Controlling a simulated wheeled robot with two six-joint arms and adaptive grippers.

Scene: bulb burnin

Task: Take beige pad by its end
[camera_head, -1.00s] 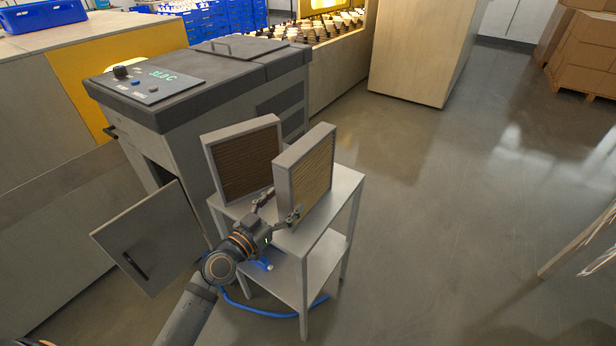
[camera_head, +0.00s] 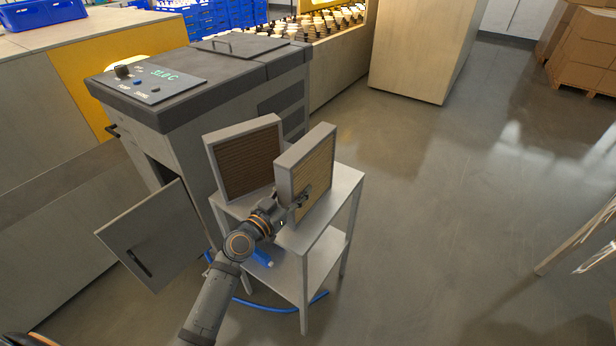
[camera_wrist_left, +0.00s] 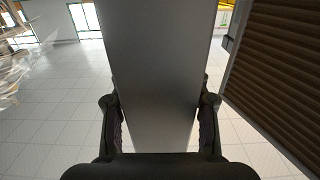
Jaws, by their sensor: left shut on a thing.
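The beige pad (camera_head: 317,168) stands upright in a grey frame on the right part of the small grey table (camera_head: 338,197). My left gripper (camera_head: 290,194) is shut on the near end of this pad, with one finger on each side of the frame. In the left wrist view the grey end (camera_wrist_left: 155,60) of the pad fills the middle between the two fingers. A darker brown pad (camera_head: 246,162) in a similar frame stands upright to the left, apart from it. My right gripper is not in view.
A grey machine (camera_head: 195,95) with a control panel stands behind and left of the table. Its small door (camera_head: 150,235) hangs open. A blue hose (camera_head: 285,308) lies on the floor under the table.

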